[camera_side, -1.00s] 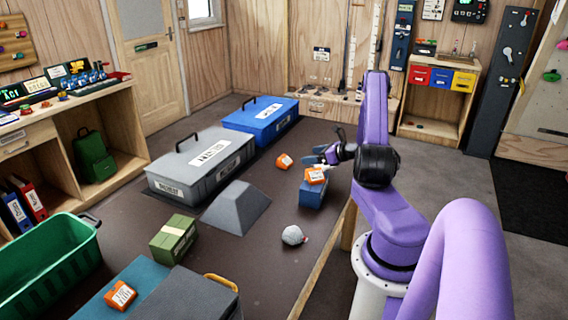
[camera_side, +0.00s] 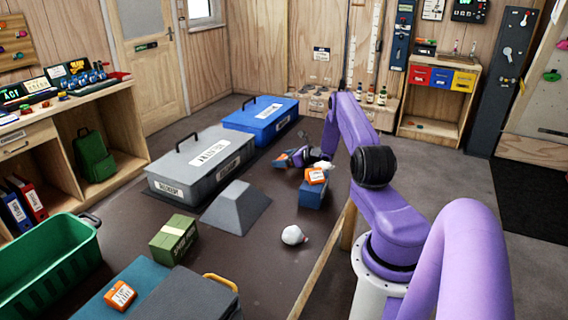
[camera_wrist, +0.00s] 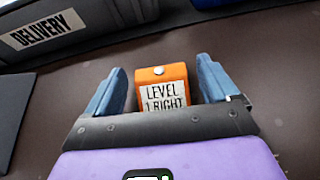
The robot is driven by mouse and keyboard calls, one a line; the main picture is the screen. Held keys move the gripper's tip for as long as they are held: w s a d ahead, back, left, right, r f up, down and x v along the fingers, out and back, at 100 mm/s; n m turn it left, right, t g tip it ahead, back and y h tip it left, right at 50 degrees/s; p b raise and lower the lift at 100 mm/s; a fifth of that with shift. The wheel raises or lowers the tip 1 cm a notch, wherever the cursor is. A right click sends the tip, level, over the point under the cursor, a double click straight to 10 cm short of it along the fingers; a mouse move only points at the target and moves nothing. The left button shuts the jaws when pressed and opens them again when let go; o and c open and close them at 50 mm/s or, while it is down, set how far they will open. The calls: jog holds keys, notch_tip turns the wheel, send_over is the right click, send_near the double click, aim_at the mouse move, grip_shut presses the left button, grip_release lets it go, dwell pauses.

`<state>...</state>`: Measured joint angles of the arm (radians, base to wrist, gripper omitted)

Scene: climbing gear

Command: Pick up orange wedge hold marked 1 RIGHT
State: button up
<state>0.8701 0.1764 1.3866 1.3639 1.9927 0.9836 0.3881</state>
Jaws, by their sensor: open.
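The orange wedge hold (camera_wrist: 163,84) reads "LEVEL 1 RIGHT" on its white label in the wrist view. It lies on the dark mat, between the two blue fingers of my gripper (camera_wrist: 168,90). The fingers are apart, with a gap showing on each side of the hold. In the side view this hold (camera_side: 281,161) is at the back of the mat, right beside my gripper (camera_side: 295,158), which is low over the mat. The hold's lower end is hidden by the gripper body in the wrist view.
Another orange hold (camera_side: 316,176) rests on a blue block (camera_side: 312,194) close to my gripper. A third orange hold (camera_side: 120,295) lies at the front left. A grey case (camera_side: 200,170), a blue case (camera_side: 261,117), a grey wedge block (camera_side: 236,208) and a whitish round object (camera_side: 293,235) stand around.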

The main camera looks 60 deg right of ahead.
jog(key=shift+x, duration=1)
jog(key=c, duration=1.1)
jog(key=shift+r, duration=0.1)
